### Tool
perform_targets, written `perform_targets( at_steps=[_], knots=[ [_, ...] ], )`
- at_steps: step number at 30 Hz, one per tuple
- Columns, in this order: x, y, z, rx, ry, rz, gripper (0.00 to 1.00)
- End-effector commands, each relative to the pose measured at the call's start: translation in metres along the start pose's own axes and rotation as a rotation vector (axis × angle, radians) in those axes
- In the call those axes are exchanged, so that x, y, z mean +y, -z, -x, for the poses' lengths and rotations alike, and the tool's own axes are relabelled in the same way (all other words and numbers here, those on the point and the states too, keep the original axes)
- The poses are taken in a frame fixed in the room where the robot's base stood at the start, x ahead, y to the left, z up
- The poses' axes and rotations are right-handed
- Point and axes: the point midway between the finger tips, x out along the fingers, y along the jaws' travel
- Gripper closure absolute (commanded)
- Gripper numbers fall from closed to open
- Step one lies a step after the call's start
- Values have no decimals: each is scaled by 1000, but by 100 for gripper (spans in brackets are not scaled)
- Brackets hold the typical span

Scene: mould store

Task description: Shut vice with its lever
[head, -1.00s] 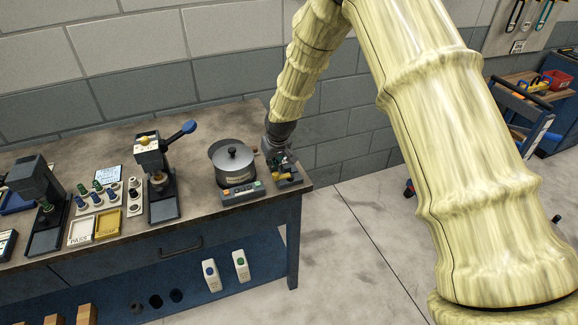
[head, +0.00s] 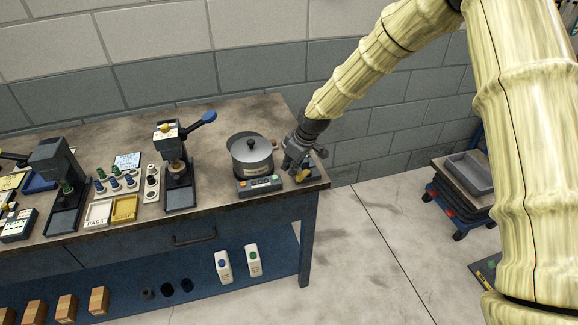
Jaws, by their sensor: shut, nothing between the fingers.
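The vice (head: 318,169) is a small dark grey device at the right end of the workbench, partly hidden behind my gripper. A yellow part (head: 303,175), which looks like its lever, shows just below the gripper. My gripper (head: 296,170) is shut and empty. It points down over the left side of the vice, close to the yellow part; I cannot tell whether they touch. The vice's jaws are too small and covered to read.
A grey pot (head: 251,160) on a unit with coloured buttons stands close to the left of my gripper. Further left is a press with a blue-knobbed lever (head: 202,118). The bench's right edge is close by, with open floor beyond. A trolley with a grey tray (head: 472,172) stands right.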

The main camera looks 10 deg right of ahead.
Motion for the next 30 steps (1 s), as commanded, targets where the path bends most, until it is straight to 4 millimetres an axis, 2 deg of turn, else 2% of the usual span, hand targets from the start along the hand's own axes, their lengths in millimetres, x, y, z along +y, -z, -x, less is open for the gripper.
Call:
perform_targets(
  at_steps=[20, 30],
  knots=[
    [0, 0, 0, 0, -1, -3, 100],
    [-5, 30, -10, 1, -4, -9, 100]
  ],
)
